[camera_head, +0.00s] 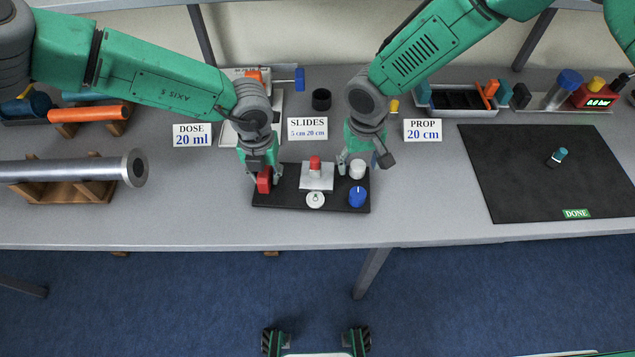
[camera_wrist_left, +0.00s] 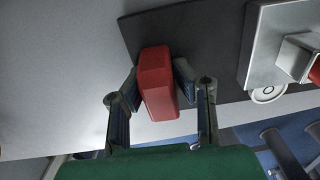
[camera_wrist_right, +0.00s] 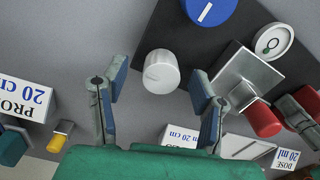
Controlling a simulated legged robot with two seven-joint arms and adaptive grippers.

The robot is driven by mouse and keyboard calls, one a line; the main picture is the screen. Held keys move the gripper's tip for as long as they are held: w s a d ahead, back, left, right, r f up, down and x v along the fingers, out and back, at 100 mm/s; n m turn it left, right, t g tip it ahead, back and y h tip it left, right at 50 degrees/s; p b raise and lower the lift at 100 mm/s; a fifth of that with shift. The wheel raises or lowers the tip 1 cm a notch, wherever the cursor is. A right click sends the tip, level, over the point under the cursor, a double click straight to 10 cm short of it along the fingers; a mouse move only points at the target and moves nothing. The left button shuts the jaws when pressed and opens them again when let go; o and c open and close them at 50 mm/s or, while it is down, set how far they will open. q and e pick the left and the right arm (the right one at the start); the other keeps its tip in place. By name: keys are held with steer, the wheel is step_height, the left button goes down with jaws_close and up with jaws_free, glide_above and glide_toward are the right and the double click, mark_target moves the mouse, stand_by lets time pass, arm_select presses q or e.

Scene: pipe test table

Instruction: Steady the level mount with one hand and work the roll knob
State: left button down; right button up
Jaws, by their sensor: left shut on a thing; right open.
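The level mount is a black base plate (camera_head: 290,199) with a grey block and red-topped post (camera_head: 315,164), a round bubble level (camera_head: 315,200), a blue knob (camera_head: 357,197) and a white knob (camera_head: 357,169). My left gripper (camera_head: 265,173) is shut on the red grip (camera_wrist_left: 156,80) at the plate's left end. My right gripper (camera_wrist_right: 158,88) is open over the white knob (camera_wrist_right: 160,72), which shows just beyond and between its fingertips. Both knobs carry an index line. I cannot tell which knob is roll.
Sign cards stand behind the mount, including SLIDES (camera_head: 307,129) and PROP (camera_head: 423,130). A black cup (camera_head: 321,99) stands further back. A large metal cylinder (camera_head: 70,170) rests on a wooden cradle at left. A black mat (camera_head: 540,180) lies at right. The table front is clear.

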steer(key=shift+f, duration=0.8)
jaws_close()
steer(key=m, duration=0.3)
steer(key=shift+m, duration=0.4)
steer(key=m, duration=0.3)
